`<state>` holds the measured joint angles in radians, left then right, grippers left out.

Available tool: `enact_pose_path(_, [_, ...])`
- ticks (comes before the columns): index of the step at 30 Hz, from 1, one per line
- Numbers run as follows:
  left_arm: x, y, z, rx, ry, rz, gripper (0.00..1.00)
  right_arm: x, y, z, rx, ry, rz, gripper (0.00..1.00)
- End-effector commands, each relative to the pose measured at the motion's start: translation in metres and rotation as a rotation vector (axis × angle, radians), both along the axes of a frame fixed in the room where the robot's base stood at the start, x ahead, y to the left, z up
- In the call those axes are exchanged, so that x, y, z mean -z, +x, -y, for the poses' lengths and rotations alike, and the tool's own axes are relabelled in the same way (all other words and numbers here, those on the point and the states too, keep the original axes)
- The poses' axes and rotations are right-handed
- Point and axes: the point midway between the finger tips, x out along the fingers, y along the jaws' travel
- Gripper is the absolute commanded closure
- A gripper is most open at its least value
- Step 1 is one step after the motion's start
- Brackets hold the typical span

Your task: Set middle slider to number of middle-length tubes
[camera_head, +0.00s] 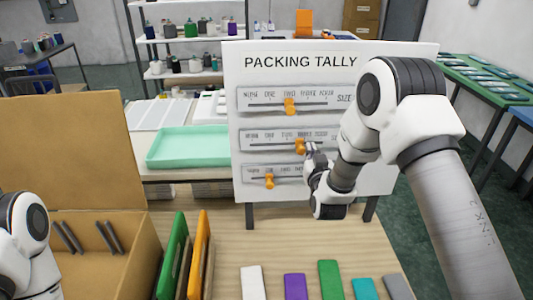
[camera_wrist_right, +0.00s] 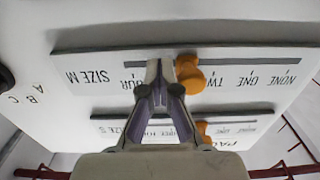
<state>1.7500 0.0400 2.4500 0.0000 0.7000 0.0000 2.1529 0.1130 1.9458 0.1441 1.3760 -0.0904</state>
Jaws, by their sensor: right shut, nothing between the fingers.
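The white "PACKING TALLY" board (camera_head: 410,60) carries three sliders with orange knobs. The middle slider's knob (camera_head: 300,146) sits right of centre; in the wrist view this SIZE M knob (camera_wrist_right: 189,74) is on the THREE side of TWO, with the THREE label hidden. My right gripper (camera_head: 311,150) is shut and empty, its fingertips (camera_wrist_right: 159,70) right beside the knob on its FOUR side; I cannot tell whether they touch. Dark tubes (camera_head: 109,237) lean in the cardboard box (camera_head: 80,285); their lengths are unclear. My left arm shows at the left edge, its gripper out of view.
A green tray (camera_head: 188,147) stands left of the board. Green and orange upright panels (camera_head: 200,255) stand beside the box. Coloured strips (camera_head: 330,280) lie along the front table.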

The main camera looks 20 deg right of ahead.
Motion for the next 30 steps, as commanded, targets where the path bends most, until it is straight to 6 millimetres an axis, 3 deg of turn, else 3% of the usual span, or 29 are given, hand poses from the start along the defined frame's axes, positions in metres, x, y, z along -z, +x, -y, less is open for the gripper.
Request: enact_pose_path(30, [0.008, 0.0, 0.0, 0.0, 0.0, 0.0, 0.6, -0.001, 0.011, -0.045, -0.002, -0.002, 0.003, 1.0])
